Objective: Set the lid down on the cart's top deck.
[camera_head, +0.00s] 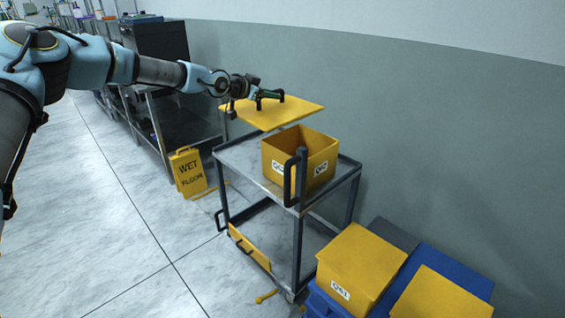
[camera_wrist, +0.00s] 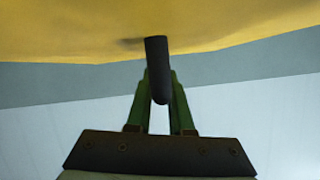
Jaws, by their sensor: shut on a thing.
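The yellow lid (camera_head: 290,115) is held up in the air in the head view, above and behind the open yellow bin (camera_head: 318,150) on the cart. My gripper (camera_head: 262,98) is shut on the lid's dark handle. In the wrist view, the green fingers (camera_wrist: 160,95) close around the dark handle (camera_wrist: 156,60), with the yellow lid (camera_wrist: 90,30) filling the top. The cart's top deck (camera_head: 240,160) is grey metal. The bin stands on its right part, and the left part is bare. The lid is apart from both bin and deck.
A wet floor sign (camera_head: 188,172) stands left of the cart. A grey shelf bench (camera_head: 180,125) is behind it. A lidded yellow bin (camera_head: 358,262) and blue crates (camera_head: 450,270) are at lower right. The cart's dark upright handle (camera_head: 300,180) rises at its front corner. A wall is close on the right.

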